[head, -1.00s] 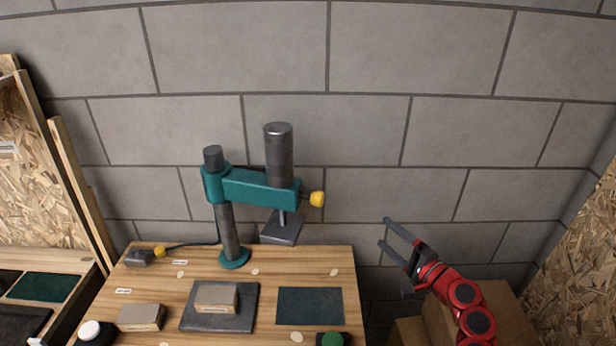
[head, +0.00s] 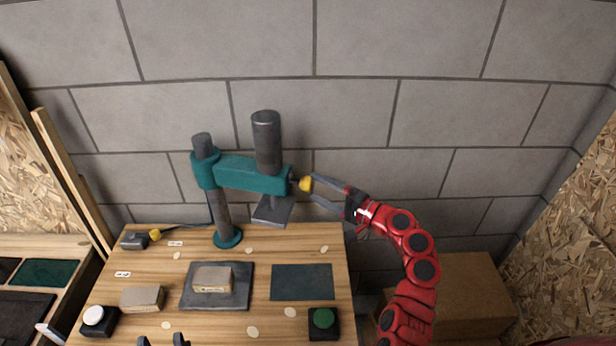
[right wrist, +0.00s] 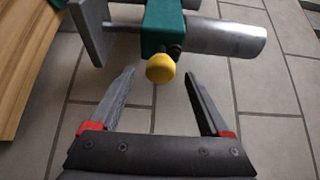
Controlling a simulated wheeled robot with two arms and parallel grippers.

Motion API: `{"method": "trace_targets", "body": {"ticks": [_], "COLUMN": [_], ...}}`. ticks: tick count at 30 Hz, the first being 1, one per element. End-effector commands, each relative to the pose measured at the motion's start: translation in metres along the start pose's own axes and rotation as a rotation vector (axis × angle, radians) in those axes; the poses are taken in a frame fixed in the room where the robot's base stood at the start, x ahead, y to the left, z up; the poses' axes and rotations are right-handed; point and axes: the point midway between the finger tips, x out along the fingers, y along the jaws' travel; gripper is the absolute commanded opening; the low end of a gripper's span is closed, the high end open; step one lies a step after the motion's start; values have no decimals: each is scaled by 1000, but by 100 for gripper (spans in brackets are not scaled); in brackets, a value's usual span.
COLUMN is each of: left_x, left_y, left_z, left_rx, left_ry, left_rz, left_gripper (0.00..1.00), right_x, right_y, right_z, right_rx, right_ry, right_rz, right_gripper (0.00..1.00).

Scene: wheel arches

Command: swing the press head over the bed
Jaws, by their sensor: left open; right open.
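The press head is a dark cylinder (head: 267,143) on a teal arm (head: 238,173), with a flat grey plate (head: 272,211) below. The arm reaches right from a dark post (head: 221,211). The bed, a dark square plate (head: 241,297), bears a wooden block (head: 212,280); the head hangs behind and right of it. A yellow knob (head: 305,184) ends the arm. My right gripper (head: 313,187) is open at the knob; in the right wrist view the knob (right wrist: 160,68) shows between the open fingertips (right wrist: 160,75). Contact cannot be told. My left gripper (head: 163,341) shows only its open fingertips at the bottom edge.
The wooden bench holds a dark flat mat (head: 302,282), a green button (head: 323,318), a white button (head: 93,315), another block (head: 142,298) and a small grey box (head: 135,240). A cardboard box (head: 465,295) stands at right. A block wall is behind.

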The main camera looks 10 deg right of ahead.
Motion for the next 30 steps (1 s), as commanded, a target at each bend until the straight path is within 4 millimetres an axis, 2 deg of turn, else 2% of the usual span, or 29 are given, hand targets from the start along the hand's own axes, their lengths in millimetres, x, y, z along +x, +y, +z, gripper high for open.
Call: {"method": "trace_targets", "body": {"ticks": [1, 6, 12, 19, 30], "left_x": [7, 13, 14, 14, 14], "left_y": [0, -1, -1, -1, -1], "left_z": [-1, -2, -2, -2, -2], "left_rx": [0, 0, 0, 0, 0], "left_ry": [0, 0, 0, 0, 0], "left_rz": [0, 0, 0, 0, 0], "left_gripper": [50, 50, 50, 50, 50], "right_x": [11, 32, 41, 41, 41], "right_y": [-5, -3, -1, 0, 0], "right_z": [1, 0, -1, -1, -1], "right_rx": [-1, -2, -1, -1, -1], "right_ry": [-4, -2, 3, 3, 2], "right_rz": [1, -1, -1, -1, 0], "right_gripper": [81, 81, 81, 79, 12]}}
